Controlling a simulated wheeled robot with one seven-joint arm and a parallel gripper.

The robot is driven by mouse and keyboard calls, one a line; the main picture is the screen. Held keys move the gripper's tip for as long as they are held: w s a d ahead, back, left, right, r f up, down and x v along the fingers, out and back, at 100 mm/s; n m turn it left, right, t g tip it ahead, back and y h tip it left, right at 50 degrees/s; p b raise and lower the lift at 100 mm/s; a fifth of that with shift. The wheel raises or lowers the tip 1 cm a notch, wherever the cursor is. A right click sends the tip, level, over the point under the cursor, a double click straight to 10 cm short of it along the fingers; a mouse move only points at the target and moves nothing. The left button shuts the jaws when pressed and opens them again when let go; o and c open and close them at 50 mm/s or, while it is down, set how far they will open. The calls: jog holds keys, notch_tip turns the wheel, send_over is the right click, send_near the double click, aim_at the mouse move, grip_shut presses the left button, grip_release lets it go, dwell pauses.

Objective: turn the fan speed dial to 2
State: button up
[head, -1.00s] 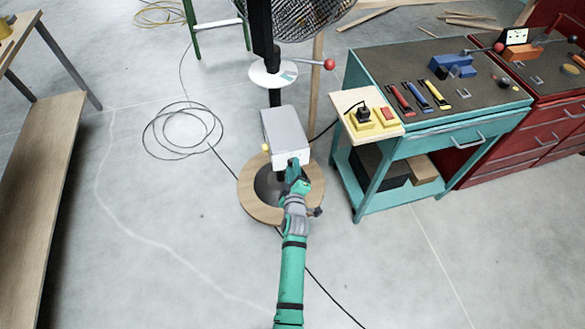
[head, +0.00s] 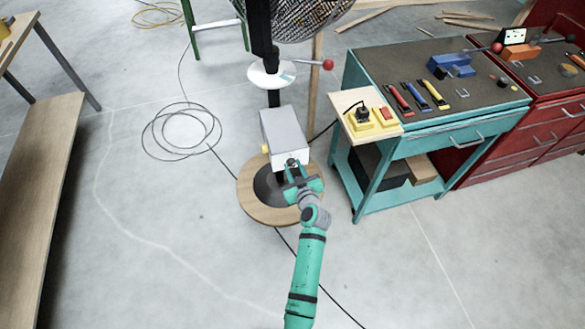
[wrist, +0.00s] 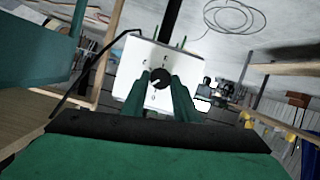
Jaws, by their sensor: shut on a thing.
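The fan's control box (head: 285,135) is a grey-white box on the fan's post above a round wooden base. Its front panel (wrist: 130,75) fills the middle of the wrist view. The fan speed dial (wrist: 160,78) is a round black knob with a white pointer line, which slants to the lower left in that view. Small marks surround it, too blurred to read for certain. My gripper (wrist: 158,88) has its two green fingers on either side of the dial, shut on it. In the head view my gripper (head: 295,168) is at the box's front and mostly hides the dial.
A yellow knob (head: 265,148) sticks out of the box's left side. A teal cart (head: 440,140) with a socket board (head: 345,110) stands close on the right. A black cable crosses the floor. The floor to the left is mostly open.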

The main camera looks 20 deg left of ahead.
jog(key=m+g+y, duration=0.1)
jog(key=m, duration=0.1)
jog(key=shift+a+m+y, duration=0.1)
jog(key=shift+m+y, duration=0.2)
jog(key=m+y, duration=0.1)
jog(key=m, duration=0.1)
jog(key=shift+w+m, duration=0.1)
jog(key=shift+m, duration=0.2)
jog(key=m+y, duration=0.1)
jog(key=m, duration=0.2)
jog(key=shift+f+g+y, duration=0.1)
jog(key=shift+g+y, duration=0.2)
jog(key=shift+g, duration=0.1)
jog(key=shift+d+f+m+y, duration=0.1)
jog(key=shift+m+y, duration=0.15)
jog(key=shift+m, duration=0.4)
jog(key=shift+d+f+m+y, duration=0.1)
jog(key=shift+m+y, duration=0.15)
jog(key=shift+m, duration=0.4)
jog(key=o, duration=1.1)
jog(key=shift+w, duration=0.1)
jog(key=shift+c, duration=0.2)
jog(key=shift+d, duration=0.1)
